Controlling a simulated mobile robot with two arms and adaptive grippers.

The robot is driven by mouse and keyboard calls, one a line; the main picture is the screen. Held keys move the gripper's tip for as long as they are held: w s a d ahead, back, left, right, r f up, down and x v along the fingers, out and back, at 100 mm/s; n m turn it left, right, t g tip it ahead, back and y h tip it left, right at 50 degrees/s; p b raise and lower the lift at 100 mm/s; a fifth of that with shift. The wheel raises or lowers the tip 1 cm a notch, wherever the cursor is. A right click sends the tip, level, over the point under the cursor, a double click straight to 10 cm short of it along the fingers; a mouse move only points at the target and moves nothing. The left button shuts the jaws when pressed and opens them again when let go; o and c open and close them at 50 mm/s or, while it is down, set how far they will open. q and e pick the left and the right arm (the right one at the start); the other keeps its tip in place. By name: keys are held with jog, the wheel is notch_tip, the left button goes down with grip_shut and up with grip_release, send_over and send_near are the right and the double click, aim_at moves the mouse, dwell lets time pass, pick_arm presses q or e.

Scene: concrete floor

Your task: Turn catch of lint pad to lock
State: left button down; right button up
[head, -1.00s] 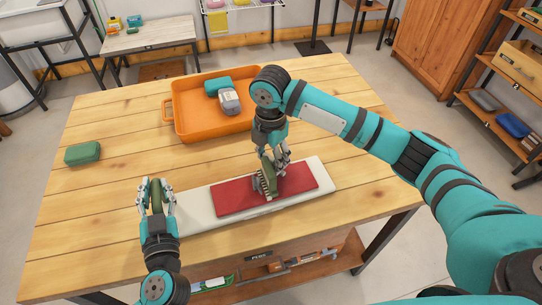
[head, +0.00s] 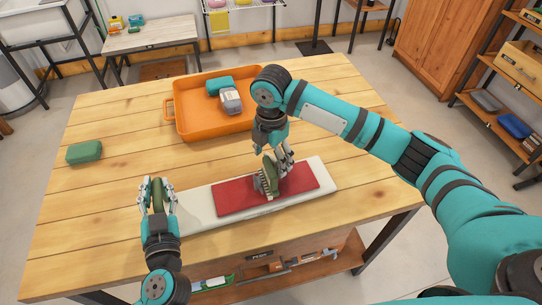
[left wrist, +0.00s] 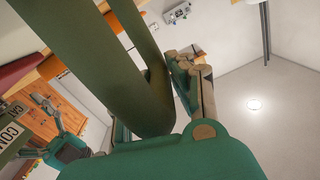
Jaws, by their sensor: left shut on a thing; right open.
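A red pad (head: 232,199) lies on a long white board (head: 316,172) on the wooden table. A green part with a grey ribbed side (head: 271,178) stands on the red pad. My right gripper (head: 281,163) points down at it from above, open, with its fingers close around the part's upper right side. Whether they touch it I cannot tell. My left gripper (head: 156,198) is at the board's left end, shut on a green handle (head: 154,188). In the left wrist view the handle (left wrist: 105,70) is a large dark green loop between the fingers. I cannot make out a catch.
An orange tray (head: 183,136) behind the board holds a teal block and a grey item (head: 231,101). A green block (head: 84,152) lies at the table's left. Bare tabletop (head: 120,125) lies between them. The lower shelf (head: 225,288) holds tools.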

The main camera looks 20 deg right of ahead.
notch_tip(320, 180, up, 12)
dwell(0.5)
